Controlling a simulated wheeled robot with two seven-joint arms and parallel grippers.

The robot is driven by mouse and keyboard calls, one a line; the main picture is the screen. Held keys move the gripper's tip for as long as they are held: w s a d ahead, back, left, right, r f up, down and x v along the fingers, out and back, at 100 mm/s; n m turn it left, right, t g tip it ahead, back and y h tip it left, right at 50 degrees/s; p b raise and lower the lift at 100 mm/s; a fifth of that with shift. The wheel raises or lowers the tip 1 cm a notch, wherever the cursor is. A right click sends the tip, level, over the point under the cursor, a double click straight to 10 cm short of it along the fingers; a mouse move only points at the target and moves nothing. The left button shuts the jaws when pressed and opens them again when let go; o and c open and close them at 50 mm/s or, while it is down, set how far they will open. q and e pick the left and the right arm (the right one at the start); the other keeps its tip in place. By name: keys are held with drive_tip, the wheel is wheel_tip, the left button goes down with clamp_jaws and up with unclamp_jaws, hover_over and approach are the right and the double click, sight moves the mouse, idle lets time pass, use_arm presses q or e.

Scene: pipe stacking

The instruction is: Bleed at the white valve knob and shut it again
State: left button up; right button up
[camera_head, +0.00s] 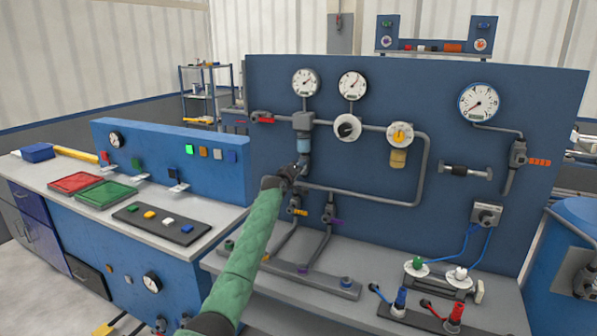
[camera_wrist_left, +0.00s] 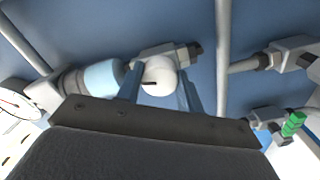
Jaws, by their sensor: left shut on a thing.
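The white valve knob (camera_wrist_left: 158,76) is round with a short black mark. In the left wrist view it sits between the fingers of my left gripper (camera_wrist_left: 160,95), which is shut on it. The knob is on a grey fitting beside the light-blue bowl (camera_wrist_left: 103,76). In the head view the same bowl (camera_head: 304,145) hangs under a grey block on the blue panel. My left gripper (camera_head: 294,172) is just below it and hides the knob there. My right gripper is in neither view.
Grey pipes and gauges (camera_head: 305,82) cover the blue panel (camera_head: 440,130). A red-handled valve (camera_head: 264,118) is left of the bowl. Lower valves stand close to my arm. A side bench (camera_head: 215,217) with red and green trays (camera_head: 104,194) is at left.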

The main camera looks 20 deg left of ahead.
use_arm(q)
drive_tip(key=n, duration=0.3)
drive_tip(key=shift+p, duration=0.3)
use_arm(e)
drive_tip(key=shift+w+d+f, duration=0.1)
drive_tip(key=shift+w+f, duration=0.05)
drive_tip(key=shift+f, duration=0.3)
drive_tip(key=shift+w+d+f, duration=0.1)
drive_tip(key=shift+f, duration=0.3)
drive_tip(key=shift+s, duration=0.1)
use_arm(q)
drive_tip(key=o, duration=1)
drive_tip(key=shift+a, duration=0.1)
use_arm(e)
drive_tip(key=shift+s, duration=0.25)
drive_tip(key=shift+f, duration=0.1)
